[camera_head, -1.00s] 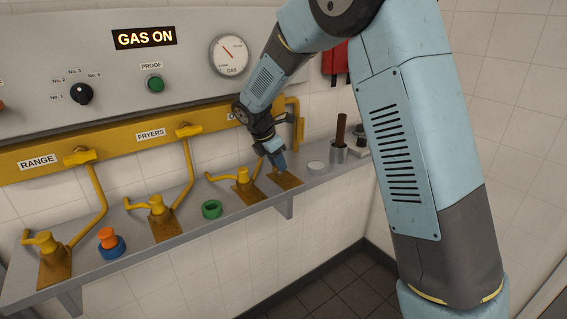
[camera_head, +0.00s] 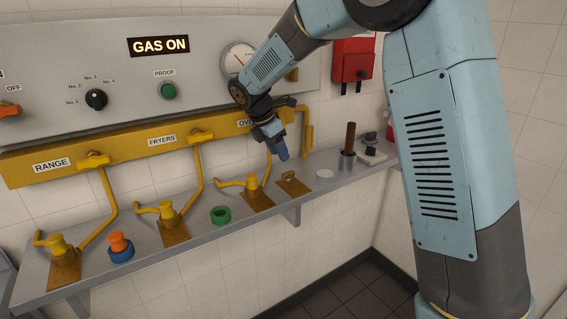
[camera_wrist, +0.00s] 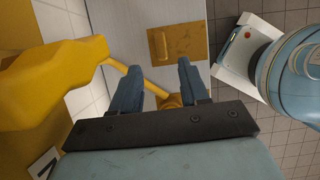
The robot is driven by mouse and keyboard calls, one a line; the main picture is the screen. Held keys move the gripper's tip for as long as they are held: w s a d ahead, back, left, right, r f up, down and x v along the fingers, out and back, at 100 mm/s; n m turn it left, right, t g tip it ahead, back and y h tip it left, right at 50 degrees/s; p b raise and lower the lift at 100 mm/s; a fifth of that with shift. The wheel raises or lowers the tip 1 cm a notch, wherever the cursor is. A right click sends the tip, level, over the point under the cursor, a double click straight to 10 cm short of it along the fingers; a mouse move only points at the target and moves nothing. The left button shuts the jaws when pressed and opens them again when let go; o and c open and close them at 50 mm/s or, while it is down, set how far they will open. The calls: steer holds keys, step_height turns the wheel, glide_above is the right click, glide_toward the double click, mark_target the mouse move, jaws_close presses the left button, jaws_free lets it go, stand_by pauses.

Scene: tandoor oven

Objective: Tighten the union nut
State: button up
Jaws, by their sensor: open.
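Three yellow pipe fittings with nut-like collars stand on brass plates on the grey shelf: under RANGE (camera_head: 58,246), under FRYERS (camera_head: 167,210) and under the partly hidden OVEN label (camera_head: 252,185). I cannot tell which one is the union nut. My gripper (camera_head: 282,156) is open and empty, pointing down above the shelf near the oven fitting. In the wrist view my open fingers (camera_wrist: 157,68) have part of a yellow fitting (camera_wrist: 172,100) below and between them, mostly hidden. A fourth brass plate (camera_head: 294,186) with a small upright handle lies right of the oven fitting.
An orange plug (camera_head: 119,241) sits in a blue ring (camera_head: 121,253). A green ring (camera_head: 221,215) lies on the shelf (camera_head: 200,228). A white disc (camera_head: 324,174) and a brown rod in a metal cup (camera_head: 347,162) stand right. The yellow manifold (camera_head: 120,150) runs behind; the sign reads GAS ON.

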steer(key=shift+v, duration=2.75)
steer(key=s+d+r+m+y, duration=0.1)
steer(key=s+d+r+m, duration=0.4)
steer(key=d, duration=0.4)
steer(key=s+d+r+m+y, duration=0.1)
steer(key=s+d+r+m, duration=0.2)
steer(key=s+d+m, duration=0.5)
steer(key=s+d+f+m+t, duration=0.1)
steer(key=s+d+m, duration=0.4)
steer(key=s, duration=0.4)
steer(key=s+d+f+m+t+y, duration=0.1)
steer(key=s+d+f+m+t, duration=0.1)
steer(key=s+d+m, duration=0.4)
steer(key=s+m, duration=0.1)
steer(key=s, duration=0.2)
steer(key=shift+f+y, duration=0.2)
steer(key=shift+y, duration=0.1)
